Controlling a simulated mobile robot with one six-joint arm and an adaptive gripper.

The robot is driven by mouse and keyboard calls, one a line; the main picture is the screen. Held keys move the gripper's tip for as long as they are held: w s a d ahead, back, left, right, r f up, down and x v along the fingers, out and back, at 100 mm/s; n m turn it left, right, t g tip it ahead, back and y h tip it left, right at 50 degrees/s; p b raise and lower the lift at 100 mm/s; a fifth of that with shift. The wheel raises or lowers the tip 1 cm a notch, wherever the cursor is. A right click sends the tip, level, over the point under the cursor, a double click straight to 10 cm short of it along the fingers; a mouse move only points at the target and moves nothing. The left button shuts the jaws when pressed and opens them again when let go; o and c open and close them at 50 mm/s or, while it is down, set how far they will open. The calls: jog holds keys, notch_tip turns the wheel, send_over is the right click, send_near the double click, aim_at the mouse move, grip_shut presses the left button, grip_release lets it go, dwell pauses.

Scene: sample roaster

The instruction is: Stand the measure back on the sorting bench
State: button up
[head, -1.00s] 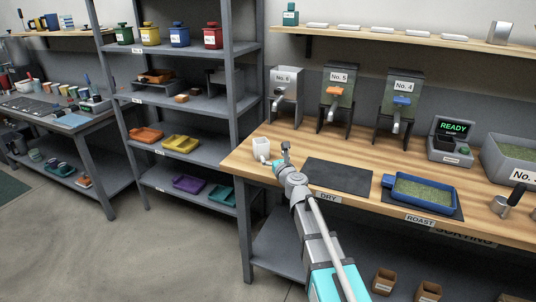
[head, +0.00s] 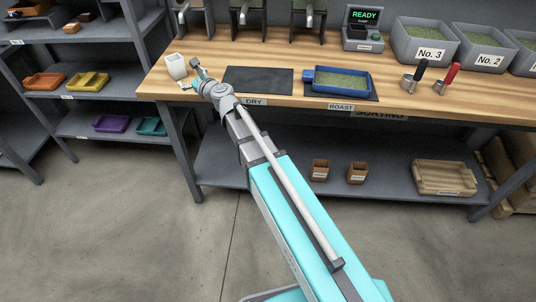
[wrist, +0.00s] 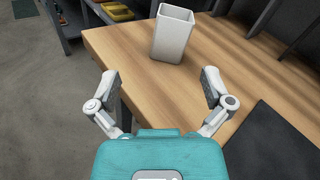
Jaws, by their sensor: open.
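The measure, a white square cup (head: 176,66), stands upright on the sorting bench (head: 215,55) near its left end. In the wrist view the cup (wrist: 173,35) stands on the wood, a little beyond my fingertips, with its open top showing. My gripper (wrist: 162,83) is open and empty, its two fingers spread apart with bare bench and floor between them. In the head view my gripper (head: 193,75) is close beside the cup's lower right, partly hidden by my wrist.
A dark mat (head: 258,80) labelled DRY lies right of the cup. A blue tray of green beans (head: 340,80) sits on the ROAST mat. Hoppers (head: 247,14) stand behind. A shelf with coloured trays (head: 87,82) is to the left. The bench's left edge is close to the cup.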

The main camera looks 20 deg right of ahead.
jog(key=s+d+f+n+g+h, duration=0.1)
jog(key=s+d+f+n+g, duration=0.25)
jog(key=s+f+n, duration=0.45)
jog(key=s+d+f+n+g, duration=0.3)
jog(key=s+n+g, duration=0.25)
jog(key=n, duration=0.45)
jog(key=s+d+f+n+g+h, duration=0.3)
jog(key=s+d+n, duration=0.1)
jog(key=s+d, duration=0.3)
jog(key=s+d+f+n+g+h, duration=0.3)
jog(key=s+d+n+h, duration=0.1)
jog(key=s+d, duration=0.3)
jog(key=shift+s+d+f+n+h, duration=0.3)
jog(key=shift+s+d+f+n, duration=0.15)
jog(key=shift+s, duration=0.25)
jog(key=shift+a+r, duration=0.1)
jog(key=c, duration=0.6)
